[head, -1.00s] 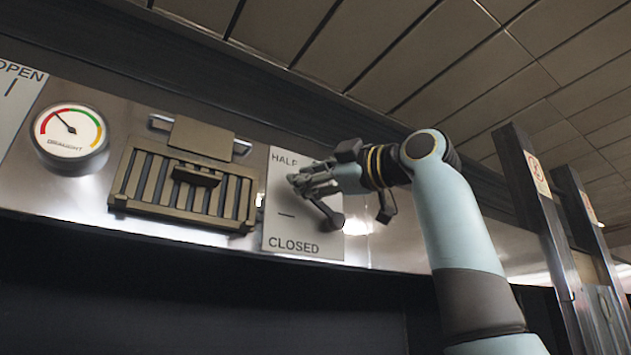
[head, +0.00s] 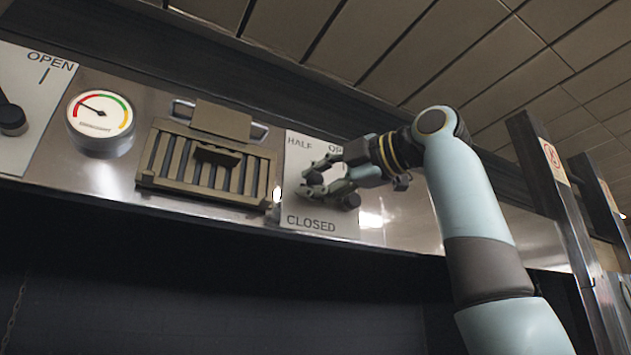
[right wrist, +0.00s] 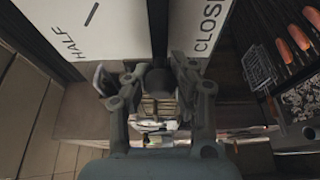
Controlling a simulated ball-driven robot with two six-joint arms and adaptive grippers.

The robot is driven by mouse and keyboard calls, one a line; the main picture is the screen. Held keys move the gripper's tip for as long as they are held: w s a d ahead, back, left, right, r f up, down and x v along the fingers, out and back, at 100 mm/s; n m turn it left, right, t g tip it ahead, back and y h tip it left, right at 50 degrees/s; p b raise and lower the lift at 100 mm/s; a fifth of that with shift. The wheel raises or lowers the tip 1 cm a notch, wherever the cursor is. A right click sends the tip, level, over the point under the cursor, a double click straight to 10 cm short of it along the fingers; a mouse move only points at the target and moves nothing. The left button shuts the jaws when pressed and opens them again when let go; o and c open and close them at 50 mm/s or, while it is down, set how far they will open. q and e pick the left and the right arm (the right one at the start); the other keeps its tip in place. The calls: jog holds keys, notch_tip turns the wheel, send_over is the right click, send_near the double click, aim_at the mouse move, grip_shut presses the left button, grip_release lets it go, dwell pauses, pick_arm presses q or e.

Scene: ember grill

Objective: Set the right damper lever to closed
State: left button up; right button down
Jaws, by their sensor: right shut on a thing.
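The right damper lever (right wrist: 158,35) shows as a dark bar with a round black knob (right wrist: 159,80) in the right wrist view. It lies between the HALF and CLOSED lettering, nearer CLOSED. Its white plate (head: 296,196) is right of the grate in the head view, with "CLOSED" at the bottom. My right gripper (head: 328,184) is in front of this plate and hides most of the lever. In the right wrist view its fingers (right wrist: 158,92) are on both sides of the knob, shut on it. My left gripper is not in view.
A draught gauge (head: 100,118) and a slatted brown vent (head: 208,166) are left of the plate. Another lever (head: 11,118) is at the far left edge. Dark posts (head: 556,205) stand at right.

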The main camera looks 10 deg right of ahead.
jog(key=shift+f, duration=0.25)
jog(key=c, duration=1.5)
grip_release()
jog(key=shift+c, duration=0.2)
jog(key=o, duration=0.5)
jog(key=shift+r, duration=0.1)
jog(key=shift+o, duration=0.2)
jog(key=shift+d, duration=0.1)
jog(key=v, duration=1.2)
